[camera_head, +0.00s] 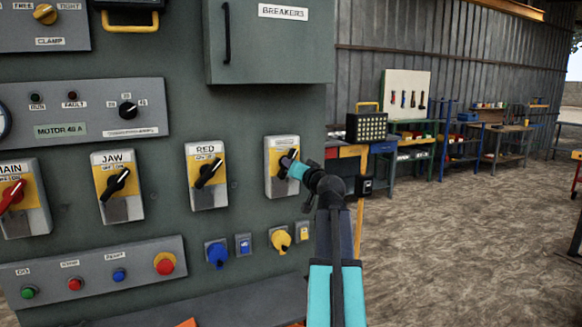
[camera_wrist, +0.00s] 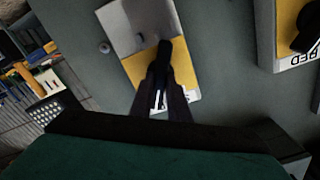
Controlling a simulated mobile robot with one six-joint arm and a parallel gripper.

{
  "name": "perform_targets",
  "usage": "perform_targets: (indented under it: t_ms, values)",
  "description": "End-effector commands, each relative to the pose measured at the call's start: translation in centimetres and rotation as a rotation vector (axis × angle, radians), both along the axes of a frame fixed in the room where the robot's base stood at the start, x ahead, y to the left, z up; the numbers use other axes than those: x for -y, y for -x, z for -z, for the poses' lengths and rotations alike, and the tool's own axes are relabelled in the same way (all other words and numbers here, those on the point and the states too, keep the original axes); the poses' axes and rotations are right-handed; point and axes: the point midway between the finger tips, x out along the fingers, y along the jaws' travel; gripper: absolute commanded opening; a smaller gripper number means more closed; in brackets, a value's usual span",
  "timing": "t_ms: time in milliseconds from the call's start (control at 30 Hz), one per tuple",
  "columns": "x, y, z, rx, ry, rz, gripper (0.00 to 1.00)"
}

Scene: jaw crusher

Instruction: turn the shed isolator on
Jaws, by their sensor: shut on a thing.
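The rightmost isolator (camera_head: 283,186) on the green panel, right of the one marked RED, has a grey box with a yellow plate and a black handle. Its label is too small to read in the head view. My gripper (camera_head: 290,162) is at its front, shut on the black handle. The isolator also shows in the wrist view (camera_wrist: 133,36), where my gripper (camera_wrist: 163,78) has its dark fingers closed around the handle (camera_wrist: 164,52). My gripper hides much of the handle, so its exact angle is hard to tell.
Left of it are the RED isolator (camera_head: 207,188), the JAW isolator (camera_head: 120,205) and the MAIN isolator (camera_head: 22,215). Blue (camera_head: 217,255) and yellow (camera_head: 281,240) sockets sit below. A breaker box (camera_head: 267,42) juts out above. Open dirt floor lies right, with workbenches behind.

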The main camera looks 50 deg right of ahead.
Motion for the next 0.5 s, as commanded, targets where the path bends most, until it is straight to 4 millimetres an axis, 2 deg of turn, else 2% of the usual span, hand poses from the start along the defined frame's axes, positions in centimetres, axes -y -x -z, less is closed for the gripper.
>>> perform_targets:
  t_ms: [200, 500]
  values:
    - [-0.08, -0.02, 0.12, 0.056, -0.145, -0.003, 0.0]
    - [-0.08, -0.03, 0.16, 0.097, -0.244, -0.004, 0.0]
